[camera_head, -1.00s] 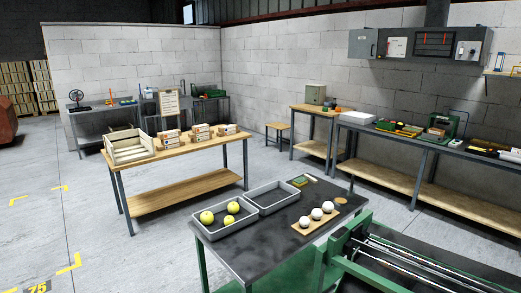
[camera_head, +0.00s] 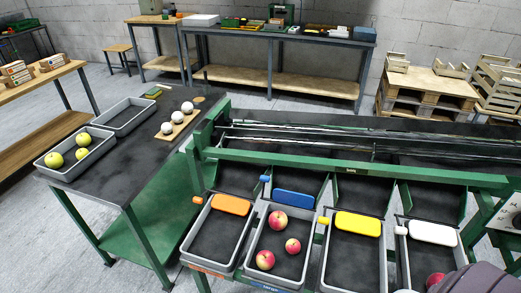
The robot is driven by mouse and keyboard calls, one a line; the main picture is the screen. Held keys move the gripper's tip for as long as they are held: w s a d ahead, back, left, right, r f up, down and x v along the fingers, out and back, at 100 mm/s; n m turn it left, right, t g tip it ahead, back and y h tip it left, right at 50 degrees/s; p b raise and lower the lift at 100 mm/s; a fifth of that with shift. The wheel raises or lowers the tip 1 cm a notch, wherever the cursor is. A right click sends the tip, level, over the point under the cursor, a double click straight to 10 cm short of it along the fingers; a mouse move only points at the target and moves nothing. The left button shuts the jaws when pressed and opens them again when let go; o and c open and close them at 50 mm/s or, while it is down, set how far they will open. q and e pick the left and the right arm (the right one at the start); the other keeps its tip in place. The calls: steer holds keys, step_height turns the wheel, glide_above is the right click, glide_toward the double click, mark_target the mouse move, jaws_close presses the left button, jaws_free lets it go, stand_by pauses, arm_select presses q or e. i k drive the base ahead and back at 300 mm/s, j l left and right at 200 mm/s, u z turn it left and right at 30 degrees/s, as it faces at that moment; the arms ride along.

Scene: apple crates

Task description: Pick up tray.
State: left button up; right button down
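Several grey trays are in view. On the dark table at left, one tray (camera_head: 50,174) holds three yellow-green apples (camera_head: 82,140), and an empty tray (camera_head: 124,116) lies beside it. At the green machine, a row of trays sits below coloured tabs. The tray by the orange tab (camera_head: 212,240) is empty. The tray by the blue tab (camera_head: 276,242) holds three red apples (camera_head: 277,220). The tray by the yellow tab (camera_head: 352,262) looks empty. The tray by the white tab (camera_head: 425,258) is partly hidden at lower right, with a red apple showing at its edge.
The green machine (camera_head: 350,162) with its rails runs across the right half. White balls (camera_head: 178,117) stand on a wooden board on the dark table (camera_head: 115,170). A wooden table (camera_head: 30,130) is at left. Floor shows between it and the dark table. Pallets and crates (camera_head: 445,95) stand back right.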

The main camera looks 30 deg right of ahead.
mark_target(288, 271)
steer(key=z, duration=0.35)
steer(key=i+l+z, duration=0.1)
steer(key=z, duration=0.6)
steer(key=i+l, duration=0.05)
